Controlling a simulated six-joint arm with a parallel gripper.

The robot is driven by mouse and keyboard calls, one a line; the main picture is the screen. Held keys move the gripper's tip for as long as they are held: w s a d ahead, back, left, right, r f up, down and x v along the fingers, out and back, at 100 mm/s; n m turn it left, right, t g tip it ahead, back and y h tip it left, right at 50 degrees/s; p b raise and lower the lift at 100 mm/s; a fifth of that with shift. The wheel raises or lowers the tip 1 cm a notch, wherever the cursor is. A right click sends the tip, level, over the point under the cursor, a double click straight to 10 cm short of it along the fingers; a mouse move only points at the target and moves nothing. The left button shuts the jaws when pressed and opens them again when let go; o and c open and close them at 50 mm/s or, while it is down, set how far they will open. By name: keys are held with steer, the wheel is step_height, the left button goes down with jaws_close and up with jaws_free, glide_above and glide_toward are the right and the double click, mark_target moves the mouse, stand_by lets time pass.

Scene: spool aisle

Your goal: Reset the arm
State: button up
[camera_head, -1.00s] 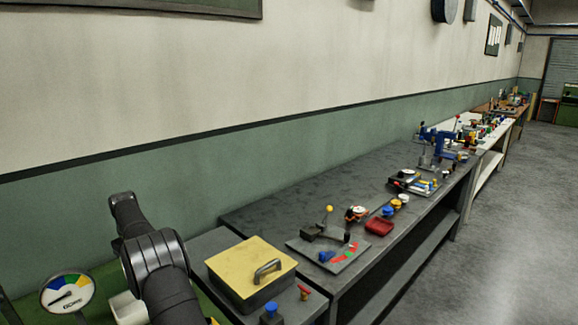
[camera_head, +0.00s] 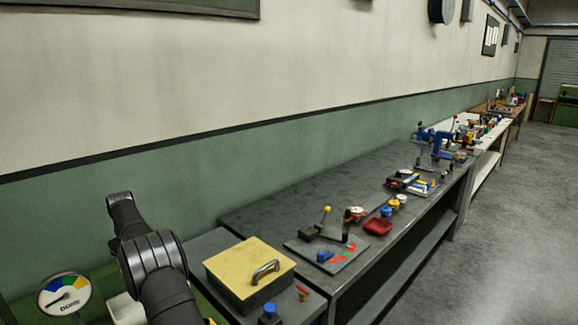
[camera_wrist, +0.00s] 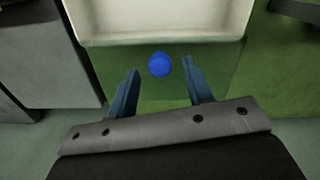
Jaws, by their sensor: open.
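My gripper (camera_wrist: 160,88) shows in the wrist view with its two blue-grey fingers apart and nothing between them. A round blue thing (camera_wrist: 160,65) lies beyond the fingertips, near the middle of that view, on a green surface (camera_wrist: 215,65). I cannot tell how far it is from the fingers. In the head view my dark arm stands at the lower left, and the gripper itself is out of that picture.
A box with a yellow lid and handle (camera_head: 250,268) stands right of my arm. A dial gauge (camera_head: 64,294) is at the left. A long grey bench (camera_head: 290,208) with several small fixtures runs along the wall. A white tray-like thing (camera_wrist: 160,22) is at the wrist view's top.

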step_height(320, 180, up, 11)
step_height(320, 180, down, 12)
steer(key=shift+s+f, duration=0.1)
steer(key=shift+f, duration=0.05)
steer(key=s+d, duration=0.7)
step_height(320, 180, up, 17)
steer(key=shift+s+a+f+m+t+h, duration=0.3)
steer(key=shift+s+a+f+m+t, duration=0.15)
steer(key=shift+s+a+f+t, duration=0.35)
steer(key=shift+s+a+f+m+t+h, duration=0.3)
steer(key=shift+s+a+f+m+t, duration=0.25)
steer(key=shift+s+t, duration=0.35)
